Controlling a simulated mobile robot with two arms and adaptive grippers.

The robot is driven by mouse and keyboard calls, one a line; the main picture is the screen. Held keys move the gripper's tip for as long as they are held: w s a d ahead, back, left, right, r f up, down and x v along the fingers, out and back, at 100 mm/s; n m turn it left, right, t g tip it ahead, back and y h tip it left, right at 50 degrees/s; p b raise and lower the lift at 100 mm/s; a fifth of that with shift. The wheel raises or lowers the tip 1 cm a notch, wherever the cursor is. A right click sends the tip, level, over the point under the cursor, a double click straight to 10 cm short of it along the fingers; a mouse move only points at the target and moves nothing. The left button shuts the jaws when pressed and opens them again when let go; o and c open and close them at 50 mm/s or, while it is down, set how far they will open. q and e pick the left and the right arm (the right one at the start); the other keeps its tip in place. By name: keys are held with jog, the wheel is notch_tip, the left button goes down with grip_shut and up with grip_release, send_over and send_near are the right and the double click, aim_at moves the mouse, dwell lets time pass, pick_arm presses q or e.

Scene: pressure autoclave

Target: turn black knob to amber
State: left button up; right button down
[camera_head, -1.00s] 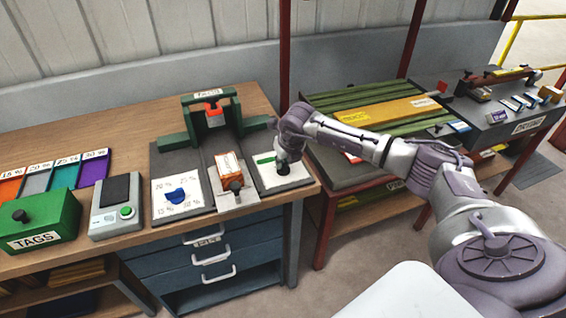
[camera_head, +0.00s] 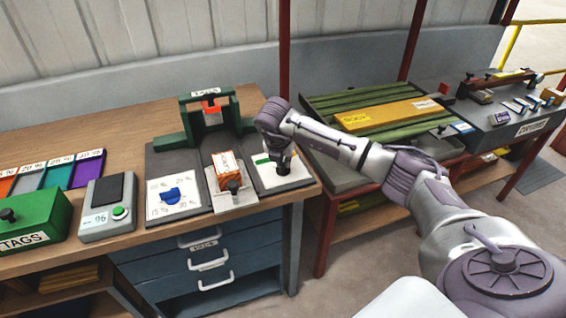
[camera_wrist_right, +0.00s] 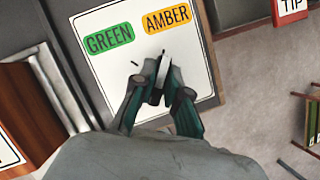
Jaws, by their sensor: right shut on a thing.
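The black knob (camera_wrist_right: 161,82) sits on a white dial plate (camera_wrist_right: 103,72) with a green GREEN label (camera_wrist_right: 109,39) and an amber AMBER label (camera_wrist_right: 167,20). My right gripper (camera_wrist_right: 160,92) is shut on the knob, one fingertip at each side. The white line on the knob points up, toward the lower left part of the AMBER label. In the head view my right gripper (camera_head: 281,150) comes down onto the same plate (camera_head: 291,180) at the bench's right end and mostly hides the knob. My left gripper is not in view.
Left of the plate stand an orange-and-white block (camera_head: 226,167) on a holder and a white dial with a blue knob (camera_head: 170,195). A green frame (camera_head: 166,144) stands behind. A green TAGS box (camera_head: 35,220) is at far left. A red-framed table (camera_head: 322,240) is right.

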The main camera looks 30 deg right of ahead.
jog(key=shift+r, duration=0.1)
dwell(0.4)
jog(key=c, duration=1.2)
grip_release()
jog(key=v, duration=1.2)
